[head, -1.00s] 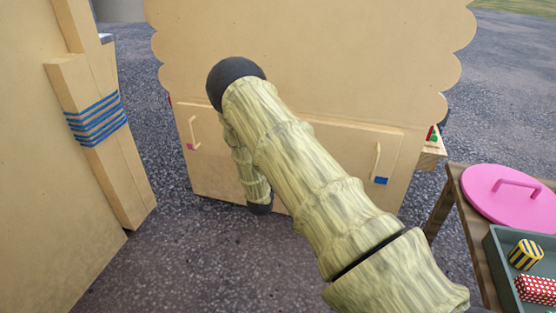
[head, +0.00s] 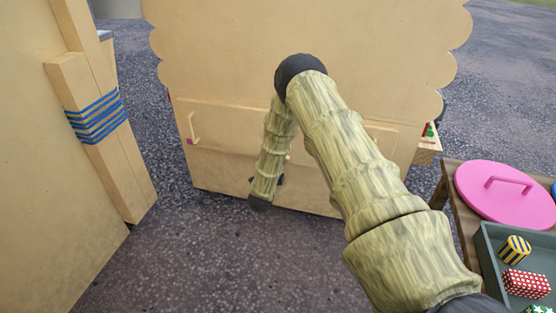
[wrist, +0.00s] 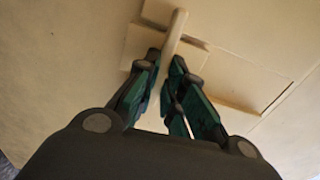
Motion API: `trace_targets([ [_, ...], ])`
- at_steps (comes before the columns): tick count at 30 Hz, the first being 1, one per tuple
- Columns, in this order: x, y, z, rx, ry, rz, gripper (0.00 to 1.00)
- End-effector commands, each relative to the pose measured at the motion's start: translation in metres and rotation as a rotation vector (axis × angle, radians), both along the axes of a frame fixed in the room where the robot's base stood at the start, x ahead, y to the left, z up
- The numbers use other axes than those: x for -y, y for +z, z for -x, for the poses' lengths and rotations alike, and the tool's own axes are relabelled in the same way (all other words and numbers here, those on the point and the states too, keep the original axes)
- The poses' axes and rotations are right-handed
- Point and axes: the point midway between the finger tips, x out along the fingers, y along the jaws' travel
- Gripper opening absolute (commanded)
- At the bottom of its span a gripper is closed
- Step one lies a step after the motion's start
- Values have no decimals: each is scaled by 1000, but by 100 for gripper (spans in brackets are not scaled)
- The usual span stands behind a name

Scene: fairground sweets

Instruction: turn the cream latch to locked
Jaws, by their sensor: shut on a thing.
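The cream latch (wrist: 176,30) is a rounded bar on a flat cream plate, in the upper middle of the wrist view. It stands tilted, its top leaning slightly right. My gripper (wrist: 165,62) has its dark green fingers on either side of the bar's lower end and is shut on it. In the head view my gripper (head: 281,180) shows only as a small dark piece beside my arm, low against the cream stall front (head: 230,170). My arm hides most of the latch area there.
A door handle with a pink mark (head: 194,130) is on the stall front's left. A cream post with blue bands (head: 95,118) stands at left. At right, a table holds a pink lid (head: 490,208) and a grey-green tray (head: 484,258) of patterned sweets.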

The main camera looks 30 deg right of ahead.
Motion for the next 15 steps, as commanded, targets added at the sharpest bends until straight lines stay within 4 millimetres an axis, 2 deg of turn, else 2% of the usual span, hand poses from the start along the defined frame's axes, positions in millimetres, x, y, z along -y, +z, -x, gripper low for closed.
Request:
trace_targets([
  [15, -1, 0, -1, 47, 2, -39, 0],
])
